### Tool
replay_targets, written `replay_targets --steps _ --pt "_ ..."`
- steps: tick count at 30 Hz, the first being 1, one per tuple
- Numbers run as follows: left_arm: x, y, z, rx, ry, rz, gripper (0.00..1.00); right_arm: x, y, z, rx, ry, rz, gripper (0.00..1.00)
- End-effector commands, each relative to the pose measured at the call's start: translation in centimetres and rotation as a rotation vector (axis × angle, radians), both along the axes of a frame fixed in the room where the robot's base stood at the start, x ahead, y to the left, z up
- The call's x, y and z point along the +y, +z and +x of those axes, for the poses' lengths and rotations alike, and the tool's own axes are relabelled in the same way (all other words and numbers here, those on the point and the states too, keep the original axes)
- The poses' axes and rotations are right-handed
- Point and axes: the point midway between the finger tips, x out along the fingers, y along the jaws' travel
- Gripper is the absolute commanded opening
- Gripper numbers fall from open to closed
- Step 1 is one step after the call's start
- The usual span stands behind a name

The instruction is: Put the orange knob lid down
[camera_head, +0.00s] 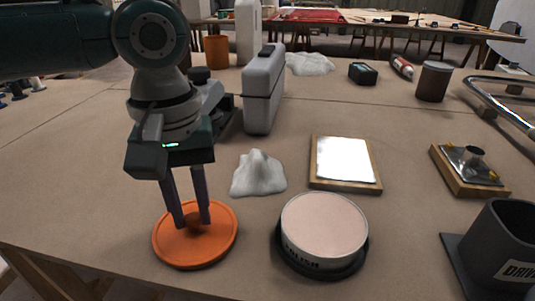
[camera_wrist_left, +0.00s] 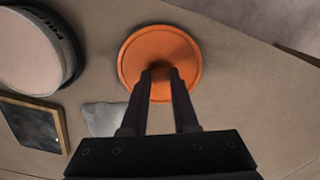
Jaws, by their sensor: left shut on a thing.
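The orange knob lid (camera_head: 172,242) is a round orange disc with a raised rim, low at the table's front edge area, left of the round tin. My left gripper (camera_head: 193,221) points down at its middle and is shut on its knob, which the fingers mostly hide. In the left wrist view the lid (camera_wrist_left: 133,62) lies flat beyond the fingertips of my left gripper (camera_wrist_left: 160,72). I cannot tell whether the lid touches the table or hangs just above it. My right gripper is not in view.
A round tin (camera_head: 324,226) with a pale top stands right of the lid. Behind are a white crumpled cloth (camera_head: 258,176), a wood-framed plate (camera_head: 345,163) and a grey case (camera_head: 262,93). A dark holder (camera_head: 500,245) stands at the right. The front table edge is close to the lid.

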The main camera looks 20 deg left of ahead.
Motion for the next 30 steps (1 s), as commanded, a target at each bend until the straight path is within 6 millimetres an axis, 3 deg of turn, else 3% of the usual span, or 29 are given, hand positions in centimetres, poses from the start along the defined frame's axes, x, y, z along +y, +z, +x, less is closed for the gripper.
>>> replay_targets --steps 5,6,13,22,26,30 --pt "0.0 -0.2 0.0 0.001 0.0 0.001 0.0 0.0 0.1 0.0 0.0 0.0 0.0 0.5" --pt "0.0 -0.2 0.0 -0.001 0.0 0.001 0.32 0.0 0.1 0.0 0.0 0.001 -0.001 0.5" --pt "0.0 -0.2 0.0 0.0 0.001 0.0 0.58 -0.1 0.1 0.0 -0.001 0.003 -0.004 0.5" --pt "0.0 0.1 0.1 -0.001 0.0 0.0 0.58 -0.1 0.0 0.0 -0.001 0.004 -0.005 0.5" --pt "0.0 2.1 0.1 -0.003 0.001 -0.002 0.58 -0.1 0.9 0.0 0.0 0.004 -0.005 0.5" --pt "0.0 5.4 0.1 -0.005 0.0 -0.001 0.58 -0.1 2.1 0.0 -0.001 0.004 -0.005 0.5"
